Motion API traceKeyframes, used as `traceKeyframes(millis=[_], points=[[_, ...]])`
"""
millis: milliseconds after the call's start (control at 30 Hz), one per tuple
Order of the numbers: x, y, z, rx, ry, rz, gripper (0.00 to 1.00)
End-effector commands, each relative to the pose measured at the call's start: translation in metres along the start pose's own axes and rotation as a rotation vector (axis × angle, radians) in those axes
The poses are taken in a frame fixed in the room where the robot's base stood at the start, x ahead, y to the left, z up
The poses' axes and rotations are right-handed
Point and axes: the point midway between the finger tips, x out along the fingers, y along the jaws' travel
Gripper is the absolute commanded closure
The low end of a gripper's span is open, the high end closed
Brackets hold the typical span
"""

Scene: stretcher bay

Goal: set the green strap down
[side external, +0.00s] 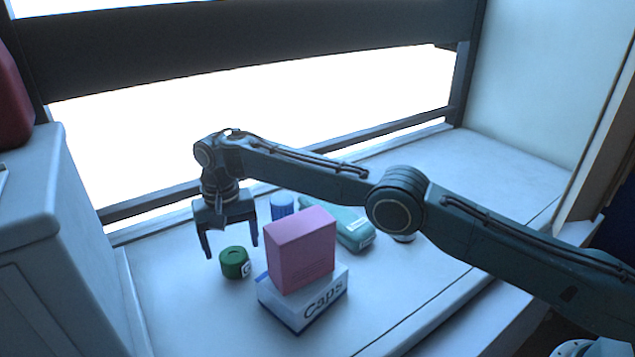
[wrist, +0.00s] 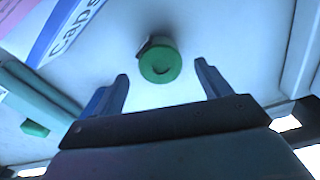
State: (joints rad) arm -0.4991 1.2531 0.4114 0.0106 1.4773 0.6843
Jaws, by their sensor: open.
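The green strap (side external: 234,262) is a short rolled coil with a small white label, resting on the white surface left of the boxes. It also shows in the wrist view (wrist: 160,64), ahead of the fingertips and between their lines. My gripper (side external: 232,250) is open and points down, its fingers apart and empty, just above and behind the strap. In the wrist view the two blue fingers (wrist: 163,82) stand either side with a clear gap to the strap.
A pink box (side external: 301,249) sits on a white "Caps" box (side external: 305,300) right of the strap. Behind are a blue cylinder (side external: 282,205) and a teal case (side external: 345,230). A white cabinet (side external: 50,240) stands at left. The surface in front of the strap is clear.

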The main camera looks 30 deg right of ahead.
Motion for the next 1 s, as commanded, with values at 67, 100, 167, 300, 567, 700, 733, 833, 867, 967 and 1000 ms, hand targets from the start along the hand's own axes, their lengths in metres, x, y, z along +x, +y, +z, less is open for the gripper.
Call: traceKeyframes(millis=[67,100,167,300,567,700,733,833,867,967,1000], points=[[-0.009,-0.001,0.0,0.0,0.002,-0.001,0.23],[-0.011,0.0,0.0,0.0,0.001,-0.001,0.23],[-0.016,-0.001,0.0,0.0,0.002,-0.002,0.23],[-0.023,-0.001,0.0,0.0,0.001,-0.002,0.23],[-0.028,0.0,0.001,0.0,-0.001,-0.001,0.23],[-0.028,0.0,0.0,0.0,-0.001,-0.001,0.23],[-0.028,0.0,0.001,0.0,-0.001,-0.001,0.23],[-0.028,0.0,0.0,0.0,-0.001,-0.001,0.23],[-0.028,0.0,0.0,0.0,-0.001,-0.001,0.23],[-0.028,0.0,0.0,0.0,-0.001,-0.001,0.23],[-0.028,0.0,0.0,0.0,-0.001,-0.001,0.23]])
